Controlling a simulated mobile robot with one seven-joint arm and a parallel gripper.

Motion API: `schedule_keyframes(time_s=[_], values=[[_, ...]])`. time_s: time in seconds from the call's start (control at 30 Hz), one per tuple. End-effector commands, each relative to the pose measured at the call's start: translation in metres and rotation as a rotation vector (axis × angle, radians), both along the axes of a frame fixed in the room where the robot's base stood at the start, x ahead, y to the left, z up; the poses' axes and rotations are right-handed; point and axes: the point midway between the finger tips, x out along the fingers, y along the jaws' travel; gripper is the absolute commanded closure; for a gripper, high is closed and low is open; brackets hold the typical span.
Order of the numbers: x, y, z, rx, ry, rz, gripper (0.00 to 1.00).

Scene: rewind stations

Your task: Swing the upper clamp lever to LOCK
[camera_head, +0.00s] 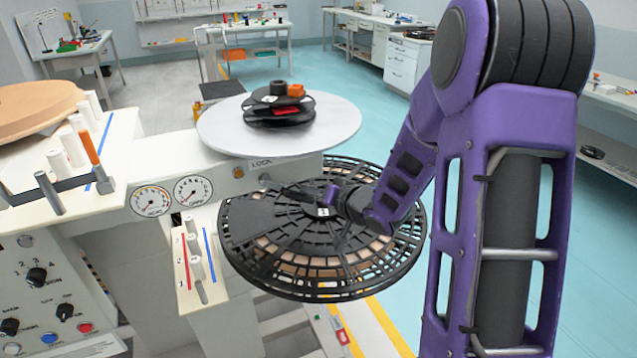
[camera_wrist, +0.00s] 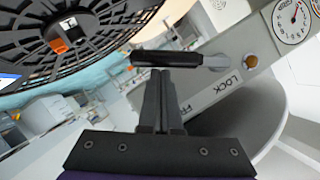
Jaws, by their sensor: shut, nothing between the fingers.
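The upper clamp lever (camera_wrist: 165,57) has a black grip and a short grey metal arm, in the wrist view just beyond my fingertips. Its grey end lies beside the panel's printed LOCK label (camera_wrist: 228,88); a second label is partly hidden by my fingers. My gripper (camera_wrist: 161,75) is shut and empty, its tips close against the black grip; I cannot tell if they touch. In the head view my gripper (camera_head: 300,190) reaches left over the large black reel, below the LOCK label (camera_head: 262,162). The lever is hard to separate from my fingers there.
The black slotted reel (camera_head: 250,235) lies under my wrist. A pale round platter (camera_head: 222,128) with small black reels stands above the LOCK panel. Two gauges (camera_head: 151,201) and a brass knob (camera_wrist: 250,60) are on the panel. Open floor lies to the right.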

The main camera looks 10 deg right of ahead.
Motion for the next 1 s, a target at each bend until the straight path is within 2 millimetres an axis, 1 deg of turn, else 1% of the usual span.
schedule_keyframes(time_s=[0.3, 0.6, 0.8, 1.0], values=[[-0.003, 0.013, -0.027, 0.288, 0.065, -0.003, 1.0], [-0.006, 0.03, -0.048, 0.565, 0.122, -0.002, 1.0], [-0.009, 0.042, -0.058, 0.725, 0.155, -0.001, 1.0], [-0.011, 0.053, -0.063, 0.844, 0.18, 0.0, 1.0]])
